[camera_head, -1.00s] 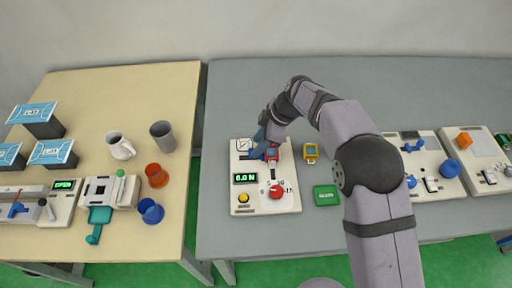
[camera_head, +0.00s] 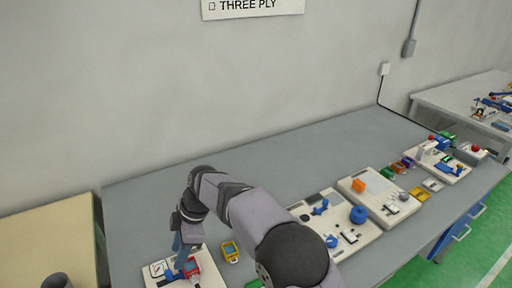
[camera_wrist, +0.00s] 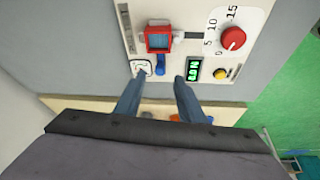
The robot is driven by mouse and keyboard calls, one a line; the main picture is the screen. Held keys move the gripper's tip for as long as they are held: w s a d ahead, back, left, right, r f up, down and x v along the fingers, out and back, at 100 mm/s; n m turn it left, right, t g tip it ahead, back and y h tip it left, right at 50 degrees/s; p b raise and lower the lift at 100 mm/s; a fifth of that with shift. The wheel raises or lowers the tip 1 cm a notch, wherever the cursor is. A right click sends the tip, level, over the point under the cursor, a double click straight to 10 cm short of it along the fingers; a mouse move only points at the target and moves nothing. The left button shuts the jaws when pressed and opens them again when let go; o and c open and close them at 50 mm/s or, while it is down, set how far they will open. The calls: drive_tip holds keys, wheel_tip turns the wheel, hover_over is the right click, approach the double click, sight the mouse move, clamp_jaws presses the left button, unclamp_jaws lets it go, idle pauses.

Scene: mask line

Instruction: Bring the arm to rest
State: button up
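My arm reaches over the grey table (camera_head: 300,160) in the head view, its gripper (camera_head: 181,248) low over a white test panel (camera_head: 212,278) at the bottom left. In the wrist view my gripper (camera_wrist: 160,76) has its two blue fingers apart, with no object visibly held. They hang over the panel (camera_wrist: 193,40), near a red-framed block (camera_wrist: 158,38) and a small blue part (camera_wrist: 160,65) of the panel. Whether the fingertips touch anything cannot be told. The panel also carries a red dial (camera_wrist: 232,38), a green-lit display (camera_wrist: 193,68) and a yellow button (camera_wrist: 220,73).
A yellow-framed block (camera_head: 231,251) stands right of the panel. Other white panels with blue and orange parts (camera_head: 358,186) line the table to the right, with small coloured blocks beyond. The back of the grey table is clear. A beige table (camera_head: 45,245) stands left.

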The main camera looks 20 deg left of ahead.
drive_tip(key=w+d+m+t+h, duration=0.15)
drive_tip(key=d+m, duration=0.25)
drive_tip(key=d, duration=0.4)
drive_tip(key=w+d+r+m, duration=0.1)
drive_tip(key=w+d+m, duration=0.25)
drive_tip(key=d, duration=0.45)
drive_tip(key=w+d+m+t, duration=0.1)
drive_tip(key=d+m, duration=0.3)
drive_tip(key=d, duration=0.5)
drive_tip(key=s+d+f+m+h, duration=0.1)
drive_tip(key=s+d+m, duration=0.5)
drive_tip(key=d, duration=0.5)
drive_tip(key=s+d+f+m+h, duration=0.1)
drive_tip(key=s+d+f+m, duration=0.1)
drive_tip(key=s+d+m, duration=0.5)
drive_tip(key=s+d, duration=0.1)
drive_tip(key=d, duration=0.4)
drive_tip(key=shift+s, duration=0.35)
drive_tip(key=shift+o, duration=0.6)
drive_tip(key=shift+m, duration=0.25)
